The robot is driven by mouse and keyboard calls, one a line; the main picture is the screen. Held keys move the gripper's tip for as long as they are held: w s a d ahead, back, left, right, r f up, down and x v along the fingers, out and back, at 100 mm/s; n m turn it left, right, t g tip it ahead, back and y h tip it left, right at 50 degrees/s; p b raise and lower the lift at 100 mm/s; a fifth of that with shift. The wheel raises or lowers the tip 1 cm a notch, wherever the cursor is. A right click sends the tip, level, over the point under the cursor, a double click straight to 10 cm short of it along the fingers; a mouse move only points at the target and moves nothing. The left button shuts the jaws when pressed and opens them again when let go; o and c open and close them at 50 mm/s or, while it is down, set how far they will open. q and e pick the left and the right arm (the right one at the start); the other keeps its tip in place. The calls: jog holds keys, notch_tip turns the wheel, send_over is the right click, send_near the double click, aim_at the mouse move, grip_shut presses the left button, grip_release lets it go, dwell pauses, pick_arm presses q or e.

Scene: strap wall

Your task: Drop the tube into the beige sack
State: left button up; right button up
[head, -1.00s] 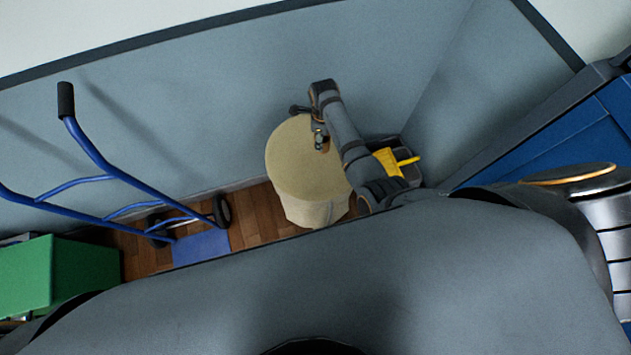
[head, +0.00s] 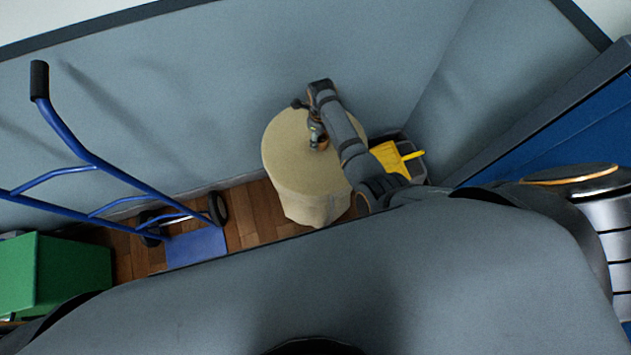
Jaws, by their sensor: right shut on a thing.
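The beige sack (head: 305,190) stands on the floor against the grey wall, upright, with its wide round top facing me. My right arm reaches out from the right, and my right gripper (head: 317,141) is over the top of the sack, pointing down. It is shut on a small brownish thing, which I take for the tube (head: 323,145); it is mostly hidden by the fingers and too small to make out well. I cannot tell how far above the sack it is. My left gripper is not in view.
A blue hand truck (head: 110,171) stands left of the sack, with a green box (head: 65,274) further left. A dark bin (head: 419,171) with a yellow dustpan-like thing (head: 392,157) is close to the sack's right. Blue cabinets (head: 570,140) are at right.

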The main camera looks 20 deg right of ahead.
jog(key=o, duration=1)
notch_tip(320, 180, up, 7)
jog(key=shift+r, duration=0.2)
dwell(0.4)
